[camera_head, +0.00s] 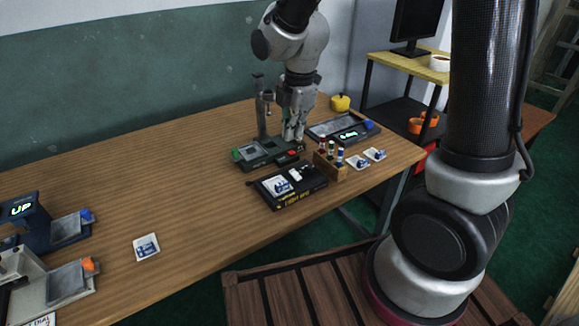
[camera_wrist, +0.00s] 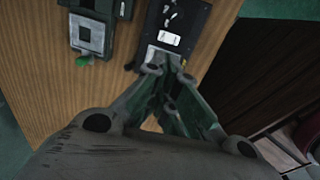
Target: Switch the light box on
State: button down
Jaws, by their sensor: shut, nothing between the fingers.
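A flat black box with yellow lettering on its front edge (camera_head: 292,200) sits near the table's front edge. It looks like the light box, but the lettering is too small to read surely. A blue-and-white card (camera_head: 278,186) and small white pieces lie on its top. The black box also shows at the top of the wrist view (camera_wrist: 188,43). My gripper (camera_head: 292,138) points down, shut and empty, behind the box in the head view. In the wrist view its fingertips (camera_wrist: 165,68) overlap the box's near end; I cannot tell whether they touch. No lit panel shows on the box.
A grey-green device (camera_head: 258,152) with a red part and an upright post stands behind the box; it also shows in the wrist view (camera_wrist: 92,38). A wooden bottle rack (camera_head: 328,166) and loose cards (camera_head: 358,162) are right. The table's left middle is mostly clear.

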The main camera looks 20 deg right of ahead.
send_near(288, 177)
jog(key=f, duration=0.5)
jog(key=shift+w+f, duration=0.15)
jog(key=shift+w, duration=0.25)
